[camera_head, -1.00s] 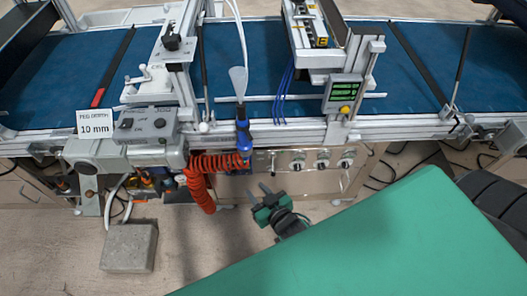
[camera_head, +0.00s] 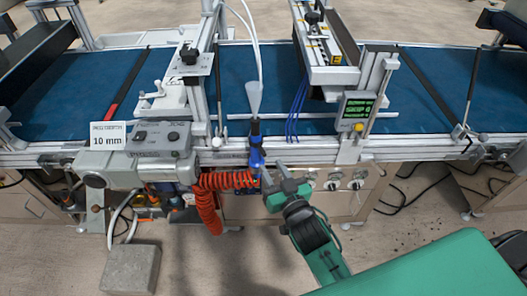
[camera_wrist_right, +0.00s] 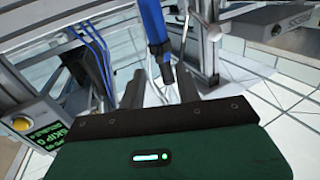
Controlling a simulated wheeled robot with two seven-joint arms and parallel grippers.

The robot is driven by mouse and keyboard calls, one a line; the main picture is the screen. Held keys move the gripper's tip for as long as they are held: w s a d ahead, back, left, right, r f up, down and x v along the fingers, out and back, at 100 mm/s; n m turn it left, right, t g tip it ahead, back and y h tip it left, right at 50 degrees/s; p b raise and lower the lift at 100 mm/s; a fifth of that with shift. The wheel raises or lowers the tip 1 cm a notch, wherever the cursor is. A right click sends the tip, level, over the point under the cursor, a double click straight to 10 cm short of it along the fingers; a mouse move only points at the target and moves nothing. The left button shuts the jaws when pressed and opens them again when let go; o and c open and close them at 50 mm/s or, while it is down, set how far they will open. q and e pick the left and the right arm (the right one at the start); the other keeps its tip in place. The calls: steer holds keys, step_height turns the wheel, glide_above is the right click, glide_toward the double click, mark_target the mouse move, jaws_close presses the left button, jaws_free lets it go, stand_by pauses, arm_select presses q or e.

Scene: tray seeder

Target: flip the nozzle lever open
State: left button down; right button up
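A blue nozzle (camera_head: 256,147) hangs upright at the front rail of the machine, below a pale cone with white tubes. It also shows in the right wrist view (camera_wrist_right: 154,28), with a dark lower end. I cannot make out its lever clearly. My right gripper (camera_head: 274,170) is just to the right of the nozzle's lower end. In the right wrist view its two dark fingers (camera_wrist_right: 159,85) are spread with empty space between them, and the nozzle's lower end lies just beyond that gap. I cannot tell whether a finger touches it. My left gripper is not in view.
A coiled red hose (camera_head: 208,195) hangs left of the nozzle. A grey control box (camera_head: 160,137) with a 10 mm sign (camera_head: 107,136) sits further left. A panel with knobs (camera_head: 333,182) lies behind my right gripper. A green display (camera_head: 358,110) stands to the right.

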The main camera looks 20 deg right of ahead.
mark_target(263, 152)
steer(key=w, duration=0.6)
steer(key=shift+w+a+p, duration=0.35)
steer(key=shift+w+a, duration=0.05)
